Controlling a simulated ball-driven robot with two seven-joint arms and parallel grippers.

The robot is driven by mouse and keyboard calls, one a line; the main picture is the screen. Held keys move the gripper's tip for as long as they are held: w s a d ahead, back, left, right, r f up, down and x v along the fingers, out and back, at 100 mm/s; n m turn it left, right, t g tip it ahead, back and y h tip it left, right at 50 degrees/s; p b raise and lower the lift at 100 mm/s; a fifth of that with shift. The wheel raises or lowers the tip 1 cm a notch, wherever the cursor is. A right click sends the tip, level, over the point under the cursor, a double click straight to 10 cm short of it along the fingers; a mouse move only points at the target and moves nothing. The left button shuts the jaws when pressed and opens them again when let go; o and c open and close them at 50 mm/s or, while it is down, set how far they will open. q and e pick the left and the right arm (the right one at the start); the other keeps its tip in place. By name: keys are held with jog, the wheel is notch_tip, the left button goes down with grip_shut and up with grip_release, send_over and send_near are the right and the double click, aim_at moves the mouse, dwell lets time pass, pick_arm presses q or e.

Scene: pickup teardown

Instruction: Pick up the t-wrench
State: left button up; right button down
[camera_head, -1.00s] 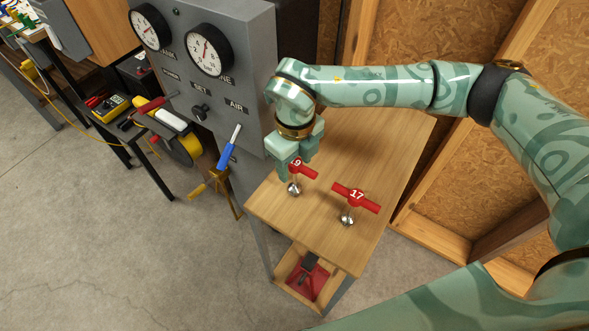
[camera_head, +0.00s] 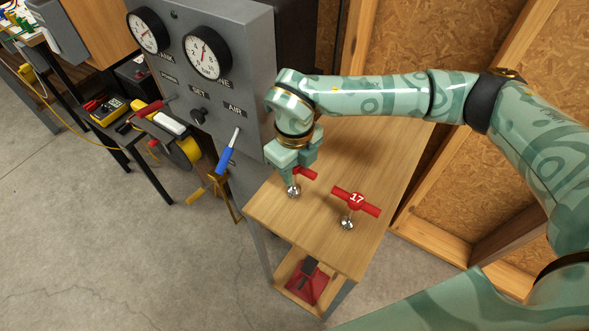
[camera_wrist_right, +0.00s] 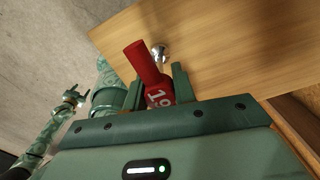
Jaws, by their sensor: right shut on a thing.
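Two t-wrenches with red cross handles and chrome sockets show at the wooden cart. My right gripper (camera_head: 291,168) points down over the near left part of the top, shut on the red handle of the t-wrench marked 19 (camera_head: 306,173). Its handle also shows between the fingers in the right wrist view (camera_wrist_right: 147,66). Its socket is at the tabletop; I cannot tell whether it touches. The fingers hide part of the handle. The t-wrench marked 17 (camera_head: 357,200) stands upright to the right, apart from the gripper. My left gripper (camera_wrist_right: 76,96) shows small in the right wrist view.
The cart top (camera_head: 310,234) is clear behind and in front of the wrenches. A grey gauge panel (camera_head: 240,60) rises close on the left, with a blue-handled lever (camera_head: 227,158) sticking out. A red object (camera_head: 306,284) lies on the lower shelf. A stud wall stands right.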

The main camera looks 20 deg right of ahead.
pick_arm(q)
jog(key=r+p, duration=0.1)
jog(key=w+r+p, duration=0.1)
jog(key=r, duration=0.1)
jog(key=r+p, duration=0.1)
jog(key=p, duration=0.1)
jog(key=shift+w+r, duration=0.15)
jog(key=shift+w, duration=0.1)
pick_arm(e)
jog(key=s+a+r, duration=0.2)
jog(key=s+r, duration=1)
jog(key=s, duration=0.2)
